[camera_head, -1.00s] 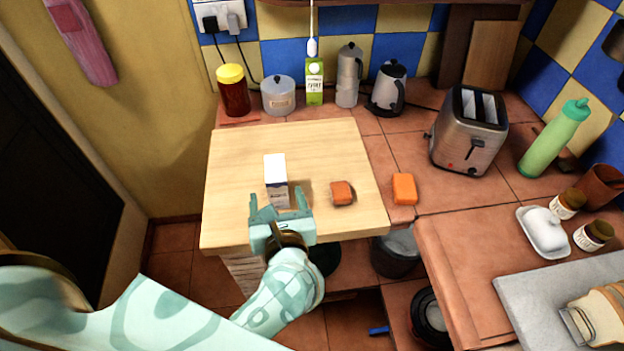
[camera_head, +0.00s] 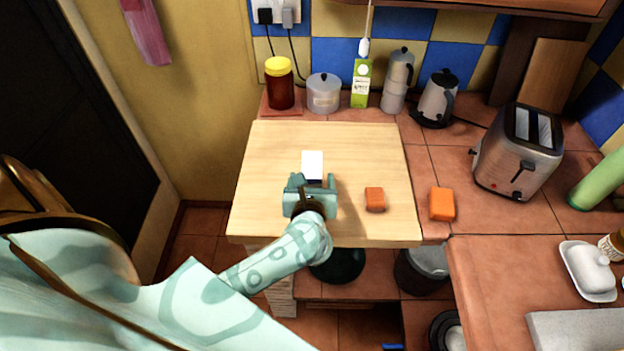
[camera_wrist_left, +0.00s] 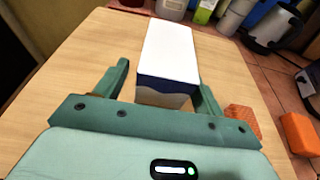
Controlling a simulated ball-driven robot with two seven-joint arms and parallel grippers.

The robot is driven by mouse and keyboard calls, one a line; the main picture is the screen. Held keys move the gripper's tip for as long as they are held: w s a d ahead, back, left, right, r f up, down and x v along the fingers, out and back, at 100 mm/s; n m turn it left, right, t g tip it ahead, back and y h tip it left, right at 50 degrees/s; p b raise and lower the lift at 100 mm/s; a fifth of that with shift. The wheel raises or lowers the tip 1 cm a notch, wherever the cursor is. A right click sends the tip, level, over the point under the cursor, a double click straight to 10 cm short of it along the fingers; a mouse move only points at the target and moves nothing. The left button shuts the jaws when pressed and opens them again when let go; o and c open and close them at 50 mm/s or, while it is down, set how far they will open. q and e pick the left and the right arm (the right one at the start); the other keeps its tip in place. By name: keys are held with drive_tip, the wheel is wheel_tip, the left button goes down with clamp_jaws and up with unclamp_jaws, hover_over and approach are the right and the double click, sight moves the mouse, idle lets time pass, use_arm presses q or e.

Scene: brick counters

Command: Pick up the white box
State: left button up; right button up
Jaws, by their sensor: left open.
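The white box (camera_head: 312,164) stands on the wooden board in the head view, with my left gripper (camera_head: 311,184) at its near side. In the left wrist view the white box (camera_wrist_left: 168,55) shows a white top and a dark blue band on its near face. My left gripper (camera_wrist_left: 163,85) is open there, with one finger on each side of the box's near end. I cannot tell whether the fingers touch it. The gripper hides the lower part of the box in the head view. My right gripper is not in view.
The wooden board (camera_head: 265,150) has free room left of the box. An orange-brown block (camera_head: 375,199) sits to the right on it, and an orange block (camera_head: 442,204) lies on the tiled counter. A jar (camera_head: 280,84), pot (camera_head: 323,93) and green carton (camera_head: 361,84) stand behind.

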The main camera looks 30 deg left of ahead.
use_arm(q)
drive_tip(key=shift+x, duration=1.15)
drive_tip(key=shift+s+d, duration=0.1)
drive_tip(key=c, duration=1.1)
